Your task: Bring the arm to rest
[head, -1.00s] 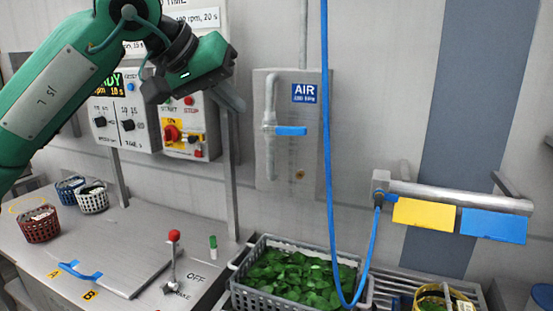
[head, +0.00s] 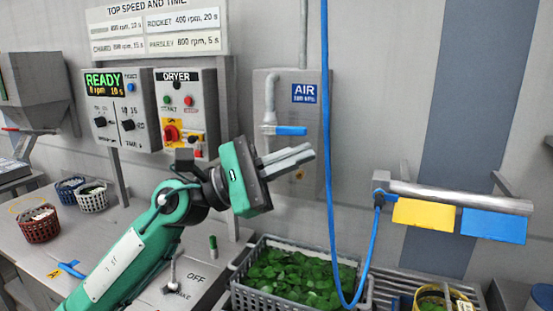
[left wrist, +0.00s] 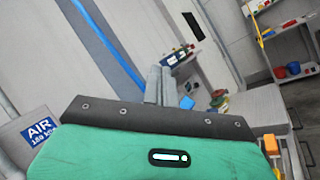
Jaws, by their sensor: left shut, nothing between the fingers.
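My left arm comes in from the lower left of the head view. Its gripper (head: 290,158) is shut and empty, with the fingers pointing right in front of the wall. The fingers are left of the hanging blue hose, below and near the blue air valve handle (head: 291,131); I cannot tell the exact depth between them. In the left wrist view the shut fingers (left wrist: 158,84) show beyond the dark edge of the green gripper body. My right gripper is not in view.
A grey crate of green leaves (head: 290,308) stands below the gripper. The blue hose (head: 329,180) hangs just right of the fingers. The dryer control box (head: 203,90) is on the wall behind. Baskets (head: 41,231) stand at the left. A rail with yellow and blue flags (head: 425,214) is at the right.

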